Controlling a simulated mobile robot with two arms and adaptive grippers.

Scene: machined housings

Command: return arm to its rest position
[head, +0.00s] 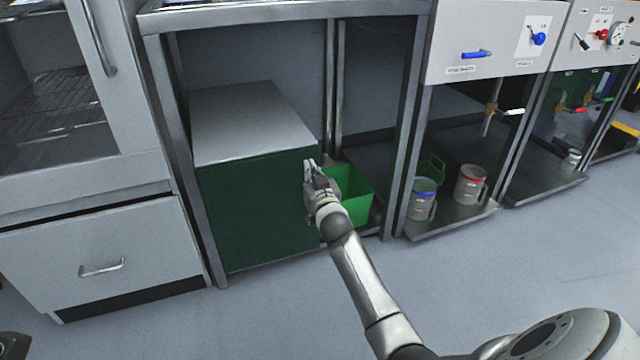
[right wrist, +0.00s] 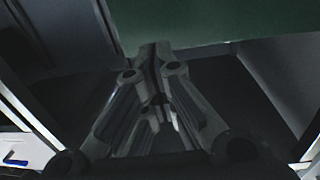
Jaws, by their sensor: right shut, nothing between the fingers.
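My right arm (head: 362,275) reaches from the lower right of the head view toward the steel-framed bench. My right gripper (head: 309,172) is at the front right edge of a dark green box (head: 258,205) with a grey top. It also shows in the right wrist view (right wrist: 152,50), with its fingers together and nothing between them. In that view a green surface (right wrist: 190,22) is just beyond the fingertips; I cannot tell whether they touch it. My left gripper is not in view.
A green bin (head: 357,208) stands right behind my right gripper. Steel frame posts (head: 405,150) stand close by. Blue-rimmed (head: 422,198) and red-rimmed (head: 470,184) containers stand on the shelf to the right. A drawer cabinet (head: 100,255) is at left. The floor (head: 270,320) in front is clear.

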